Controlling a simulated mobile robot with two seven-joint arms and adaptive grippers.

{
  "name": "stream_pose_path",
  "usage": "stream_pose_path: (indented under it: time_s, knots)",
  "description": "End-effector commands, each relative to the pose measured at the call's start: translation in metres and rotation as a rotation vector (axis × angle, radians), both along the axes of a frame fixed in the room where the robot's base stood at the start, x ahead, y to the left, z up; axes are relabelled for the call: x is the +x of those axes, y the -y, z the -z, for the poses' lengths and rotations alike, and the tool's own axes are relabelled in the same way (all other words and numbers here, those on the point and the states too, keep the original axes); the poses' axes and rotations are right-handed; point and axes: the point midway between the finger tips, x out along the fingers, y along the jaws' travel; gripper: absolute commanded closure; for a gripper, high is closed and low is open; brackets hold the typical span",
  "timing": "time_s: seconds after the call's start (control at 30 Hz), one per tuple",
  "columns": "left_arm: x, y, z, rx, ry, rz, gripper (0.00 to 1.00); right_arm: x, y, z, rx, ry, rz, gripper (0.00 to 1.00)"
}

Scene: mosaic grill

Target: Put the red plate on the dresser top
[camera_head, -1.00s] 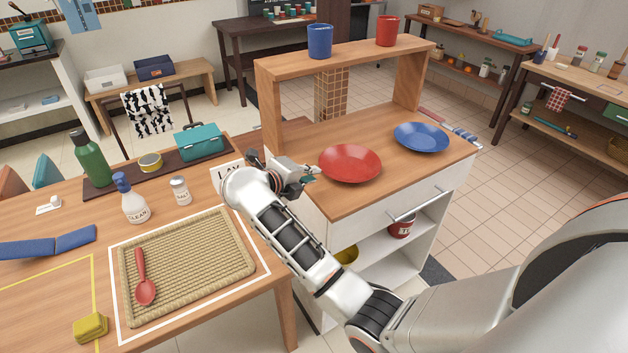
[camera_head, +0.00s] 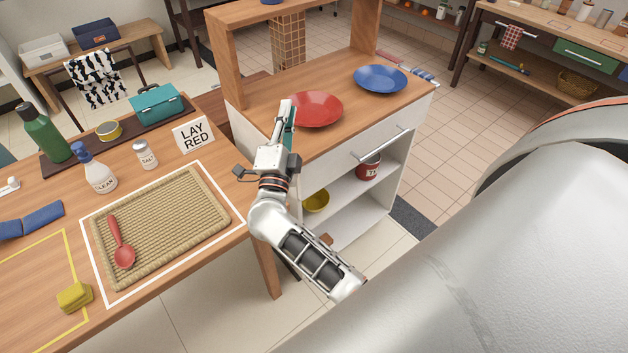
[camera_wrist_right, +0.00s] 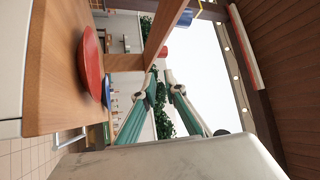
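The red plate (camera_head: 316,109) lies flat on the wooden dresser top (camera_head: 335,82), near its left front side. My right gripper (camera_head: 289,108) is at the plate's left rim in the head view, with its fingers pointing away from me. In the right wrist view, the red plate (camera_wrist_right: 92,65) is left of the fingers, not between them. Whether a finger touches the rim cannot be told. My left gripper is not in view.
A blue plate (camera_head: 381,79) lies to the right on the dresser top. A raised wooden shelf stands behind it.

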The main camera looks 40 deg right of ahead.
Motion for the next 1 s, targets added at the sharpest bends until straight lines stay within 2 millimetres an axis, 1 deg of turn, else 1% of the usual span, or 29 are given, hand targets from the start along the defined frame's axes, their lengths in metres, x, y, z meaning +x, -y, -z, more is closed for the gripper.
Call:
stream_pose_path:
  time_s: [0.03, 0.07, 0.17, 0.2, 0.27, 0.3, 0.33, 0.37, 0.4, 0.43, 0.47, 0.5, 0.57, 0.6, 0.7, 0.8, 0.83, 0.9, 1.0]
  knots:
    - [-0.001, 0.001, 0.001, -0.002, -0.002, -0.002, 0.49, -0.009, -0.012, 0.009, -0.113, -0.042, -0.061, 0.89]
    - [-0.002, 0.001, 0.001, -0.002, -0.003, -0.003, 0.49, -0.012, -0.022, 0.013, -0.183, -0.067, -0.104, 0.89]
    - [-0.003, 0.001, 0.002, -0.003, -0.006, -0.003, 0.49, -0.027, -0.058, 0.04, -0.404, -0.176, -0.251, 0.89]
    - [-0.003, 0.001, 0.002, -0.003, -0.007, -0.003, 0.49, -0.035, -0.073, 0.057, -0.487, -0.231, -0.312, 0.89]
    - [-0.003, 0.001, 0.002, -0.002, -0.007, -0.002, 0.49, -0.049, -0.094, 0.087, -0.609, -0.325, -0.405, 0.89]
    - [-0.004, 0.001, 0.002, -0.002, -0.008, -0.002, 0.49, -0.061, -0.106, 0.109, -0.684, -0.392, -0.468, 0.89]
    - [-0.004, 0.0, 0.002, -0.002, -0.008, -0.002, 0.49, -0.072, -0.115, 0.128, -0.741, -0.449, -0.513, 0.89]
    - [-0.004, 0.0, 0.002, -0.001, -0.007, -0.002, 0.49, -0.083, -0.121, 0.147, -0.794, -0.507, -0.559, 0.89]
    - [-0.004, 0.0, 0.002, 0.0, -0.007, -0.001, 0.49, -0.101, -0.128, 0.174, -0.863, -0.589, -0.618, 0.89]
    - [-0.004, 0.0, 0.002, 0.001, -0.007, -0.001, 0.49, -0.115, -0.132, 0.194, -0.911, -0.651, -0.659, 0.89]
    - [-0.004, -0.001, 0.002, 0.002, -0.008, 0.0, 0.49, -0.129, -0.134, 0.214, -0.957, -0.716, -0.699, 0.89]
    - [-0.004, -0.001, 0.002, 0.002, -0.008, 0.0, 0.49, -0.15, -0.134, 0.239, -1.012, -0.799, -0.747, 0.89]
    - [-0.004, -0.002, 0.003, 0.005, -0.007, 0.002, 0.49, -0.18, -0.131, 0.272, -1.085, -0.917, -0.807, 0.89]
    - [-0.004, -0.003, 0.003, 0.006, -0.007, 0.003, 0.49, -0.198, -0.126, 0.29, -1.124, -0.987, -0.838, 0.89]
    - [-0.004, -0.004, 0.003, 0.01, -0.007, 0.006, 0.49, -0.234, -0.115, 0.321, -1.196, -1.124, -0.891, 0.89]
    - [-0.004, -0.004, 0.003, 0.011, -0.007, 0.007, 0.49, -0.254, -0.106, 0.336, -1.236, -1.202, -0.915, 0.89]
    - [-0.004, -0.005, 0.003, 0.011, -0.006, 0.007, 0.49, -0.258, -0.104, 0.339, -1.243, -1.217, -0.919, 0.89]
    - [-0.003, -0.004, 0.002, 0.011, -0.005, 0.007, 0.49, -0.261, -0.102, 0.342, -1.249, -1.232, -0.923, 0.89]
    - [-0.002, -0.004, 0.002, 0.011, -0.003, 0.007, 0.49, -0.262, -0.102, 0.342, -1.25, -1.235, -0.923, 0.89]
